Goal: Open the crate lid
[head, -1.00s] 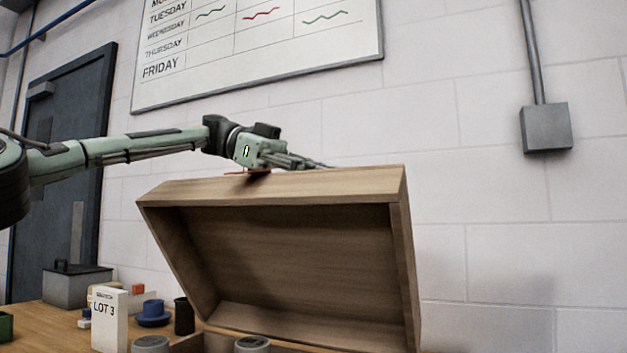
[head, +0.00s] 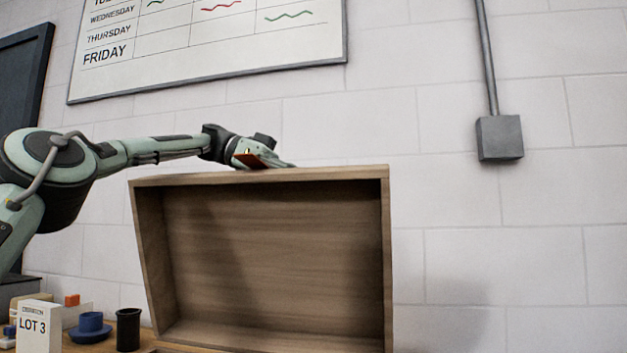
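The wooden crate lid (head: 270,262) stands raised, close to upright, with its hollow inside facing me. My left gripper (head: 284,164) is at the lid's top edge, left of its middle. Its fingers are small and partly behind the edge, so I cannot tell whether they are open or shut, or whether they touch the wood. A reddish-brown flat piece (head: 262,161) shows at the gripper by the lid's top edge. The crate body is almost wholly below the picture. My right gripper is not in view.
A white LOT 3 box (head: 39,327), a blue round object (head: 90,327) and a dark cup (head: 128,329) stand on the table left of the lid. A grey wall box (head: 499,138) hangs at the right. The wall behind is otherwise plain below the whiteboard (head: 210,40).

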